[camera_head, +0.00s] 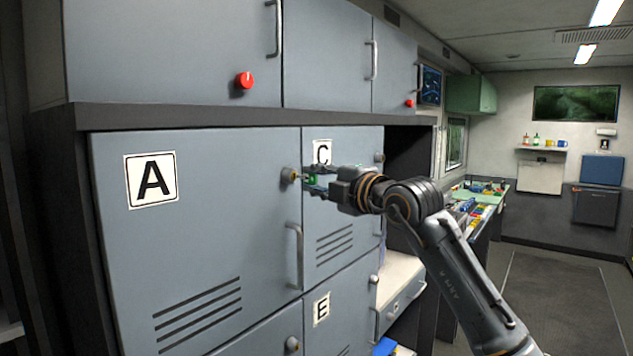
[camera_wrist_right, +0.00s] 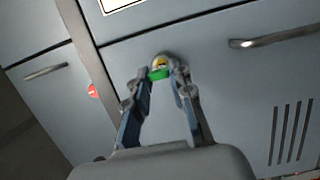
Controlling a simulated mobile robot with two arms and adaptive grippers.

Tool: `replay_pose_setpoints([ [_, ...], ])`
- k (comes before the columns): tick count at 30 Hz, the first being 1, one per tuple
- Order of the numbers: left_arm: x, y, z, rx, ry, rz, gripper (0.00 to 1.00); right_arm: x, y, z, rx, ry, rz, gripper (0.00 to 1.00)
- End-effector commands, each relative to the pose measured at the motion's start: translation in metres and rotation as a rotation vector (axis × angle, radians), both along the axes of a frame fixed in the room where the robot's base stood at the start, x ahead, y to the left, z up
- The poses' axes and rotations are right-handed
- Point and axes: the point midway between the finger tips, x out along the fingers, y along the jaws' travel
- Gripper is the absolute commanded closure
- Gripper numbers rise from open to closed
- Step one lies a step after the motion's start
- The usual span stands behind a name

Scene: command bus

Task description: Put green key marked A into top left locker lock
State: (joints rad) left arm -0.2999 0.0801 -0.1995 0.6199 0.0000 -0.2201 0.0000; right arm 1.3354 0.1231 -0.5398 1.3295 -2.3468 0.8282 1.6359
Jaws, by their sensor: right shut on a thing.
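The locker door marked A (camera_head: 205,240) is shut, at the top left of the locker block, with a round lock (camera_head: 288,175) at its right edge. My right gripper (camera_head: 311,182) is shut on the green key (camera_head: 313,180) just right of this lock. The key's brass end points at the lock and appears to meet it; I cannot tell how far in it is. In the right wrist view the green key (camera_wrist_right: 159,74) is between the fingertips (camera_wrist_right: 163,76), in front of the lock (camera_wrist_right: 162,60). The mark on the key is not readable. My left gripper is out of view.
The A door's handle (camera_head: 298,255) is below the lock. Locker doors C (camera_head: 345,225) and E (camera_head: 340,295) are right of and below it. A dark ledge (camera_head: 200,117) and upper cabinets with red buttons (camera_head: 244,81) are above. Open floor (camera_head: 560,290) lies at right.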

Motion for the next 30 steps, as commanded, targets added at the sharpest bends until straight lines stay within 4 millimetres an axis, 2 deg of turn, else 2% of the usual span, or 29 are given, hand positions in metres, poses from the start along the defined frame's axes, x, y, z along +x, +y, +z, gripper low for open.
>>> replay_pose_setpoints([
  [30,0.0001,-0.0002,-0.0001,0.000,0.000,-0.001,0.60,0.0034,0.0057,0.0004,-0.001,0.000,0.001,1.00],
])
